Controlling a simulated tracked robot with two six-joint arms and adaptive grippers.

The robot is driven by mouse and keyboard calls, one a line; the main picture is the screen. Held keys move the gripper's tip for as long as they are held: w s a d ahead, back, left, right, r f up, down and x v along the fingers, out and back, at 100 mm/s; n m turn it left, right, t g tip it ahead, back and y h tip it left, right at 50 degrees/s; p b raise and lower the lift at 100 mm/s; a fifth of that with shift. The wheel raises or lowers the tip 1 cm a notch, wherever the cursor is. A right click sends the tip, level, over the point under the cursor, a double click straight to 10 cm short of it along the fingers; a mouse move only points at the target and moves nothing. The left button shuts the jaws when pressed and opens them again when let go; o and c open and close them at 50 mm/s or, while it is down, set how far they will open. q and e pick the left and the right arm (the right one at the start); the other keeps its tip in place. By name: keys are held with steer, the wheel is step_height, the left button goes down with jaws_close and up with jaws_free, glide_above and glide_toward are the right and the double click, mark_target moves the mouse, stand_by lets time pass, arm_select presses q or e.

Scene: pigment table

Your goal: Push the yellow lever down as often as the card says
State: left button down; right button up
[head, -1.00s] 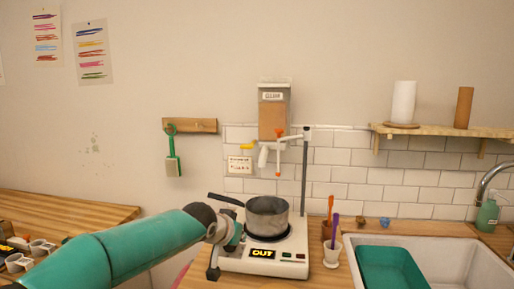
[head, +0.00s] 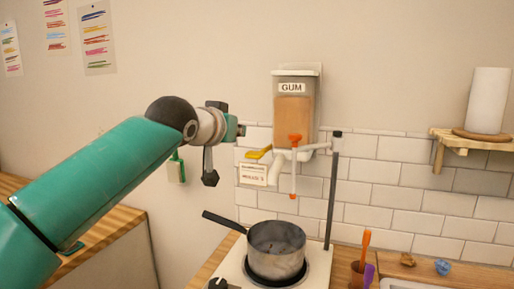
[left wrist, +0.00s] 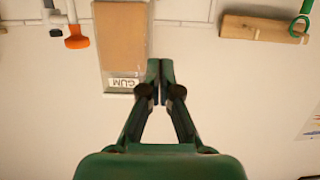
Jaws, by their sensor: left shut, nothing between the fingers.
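The yellow lever (head: 259,152) sticks out to the left at the bottom of the GUM dispenser (head: 296,108) on the wall. A small white card (head: 253,174) hangs below the lever; its print is too small to read surely. My left gripper (head: 240,130) is just above and left of the lever, apart from it. The left wrist view shows its two fingers (left wrist: 160,72) shut together and empty, beside the upside-down dispenser (left wrist: 124,45). The lever does not show in that view. My right gripper is out of view.
A pot (head: 276,252) stands on the hot plate below the dispenser. A shelf with a paper roll (head: 487,100) is at the right.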

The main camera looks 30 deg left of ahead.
arm_select(q)
steer(key=p, duration=0.4)
glide_above(252, 155)
step_height(252, 155, down, 3)
steer(key=shift+w+r, duration=0.1)
steer(key=shift+w, duration=0.05)
step_height(252, 155, down, 4)
steer(key=shift+r+b, duration=0.15)
steer(key=shift+b, duration=0.7)
steer(key=shift+s, duration=0.2)
